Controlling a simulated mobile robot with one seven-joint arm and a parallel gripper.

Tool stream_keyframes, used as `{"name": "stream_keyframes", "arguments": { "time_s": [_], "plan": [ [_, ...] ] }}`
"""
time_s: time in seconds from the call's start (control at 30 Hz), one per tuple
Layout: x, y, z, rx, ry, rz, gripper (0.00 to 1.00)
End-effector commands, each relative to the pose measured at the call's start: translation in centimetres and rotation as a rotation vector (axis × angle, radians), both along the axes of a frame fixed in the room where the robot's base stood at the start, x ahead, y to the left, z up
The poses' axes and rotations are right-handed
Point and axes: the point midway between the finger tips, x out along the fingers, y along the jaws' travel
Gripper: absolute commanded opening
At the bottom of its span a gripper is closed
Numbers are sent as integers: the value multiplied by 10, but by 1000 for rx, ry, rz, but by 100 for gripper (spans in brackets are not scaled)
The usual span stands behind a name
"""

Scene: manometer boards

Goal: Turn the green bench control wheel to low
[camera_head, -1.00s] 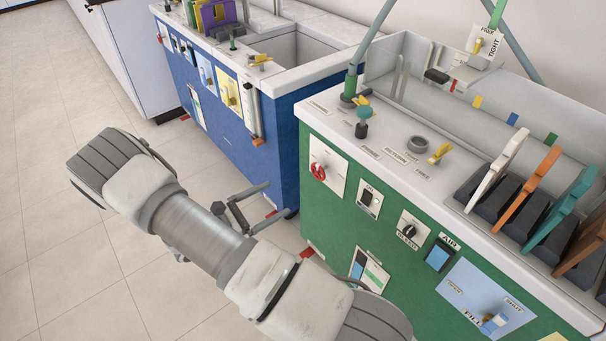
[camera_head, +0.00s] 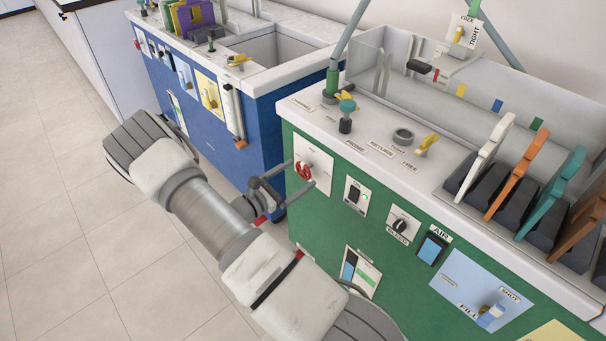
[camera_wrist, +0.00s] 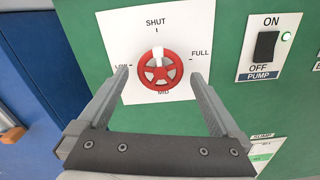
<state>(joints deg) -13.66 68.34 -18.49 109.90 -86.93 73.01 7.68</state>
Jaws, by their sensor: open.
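The red control wheel (camera_wrist: 160,72) sits on a white square plate (camera_wrist: 184,22) on the green bench front. The plate reads SHUT at top, FULL right, MID bottom and LOW left. A white mark on the wheel's rim is at the top, towards SHUT. In the head view the wheel (camera_head: 303,170) is at the bench's left end. My gripper (camera_wrist: 159,75) is open, one finger left and one right of the wheel, with gaps showing on both sides. In the head view my gripper (camera_head: 300,174) reaches the plate. Whether the fingertips touch the plate I cannot tell.
Right of the wheel is the PUMP switch (camera_wrist: 267,52) with a lit green lamp. The BLEED knob (camera_head: 401,225) and a blue AIR switch (camera_head: 432,248) are further right. A blue bench (camera_head: 262,135) stands close on the left. Open floor lies left.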

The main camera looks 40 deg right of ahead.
Motion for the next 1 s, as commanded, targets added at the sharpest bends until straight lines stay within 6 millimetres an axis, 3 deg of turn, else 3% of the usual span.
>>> {"name": "stream_keyframes", "arguments": {
  "time_s": [0.2, 0.57, 1.0],
  "plan": [
    [2, -23, 0, 0, -1, -1, 100],
    [2, -27, 1, 0, -1, 0, 98],
    [3, -27, 0, 0, -1, 1, 19]
  ]
}}
